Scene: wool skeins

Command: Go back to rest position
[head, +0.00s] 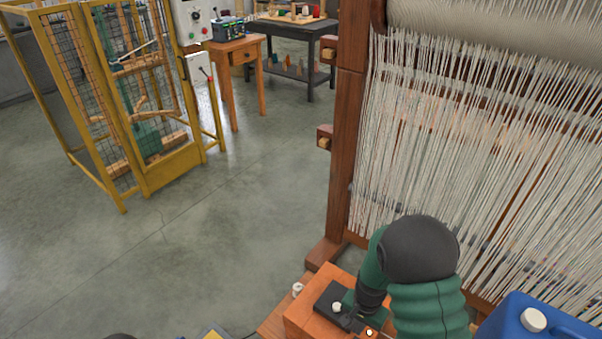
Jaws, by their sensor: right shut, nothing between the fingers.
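My right arm, green and black, comes in at the bottom right and bends down in front of the loom (345,150). My right gripper (352,318) is low over an orange-brown wooden block (300,318). It is shut with nothing held. The arm partly hides the block. My left gripper is not in view. No wool skein can be made out clearly.
White warp threads (440,130) hang close behind my right arm. A blue jug (515,318) with a white cap stands at the bottom right. A yellow mesh cage (170,165), a wooden stand (235,48) and a dark table (290,28) are farther back.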

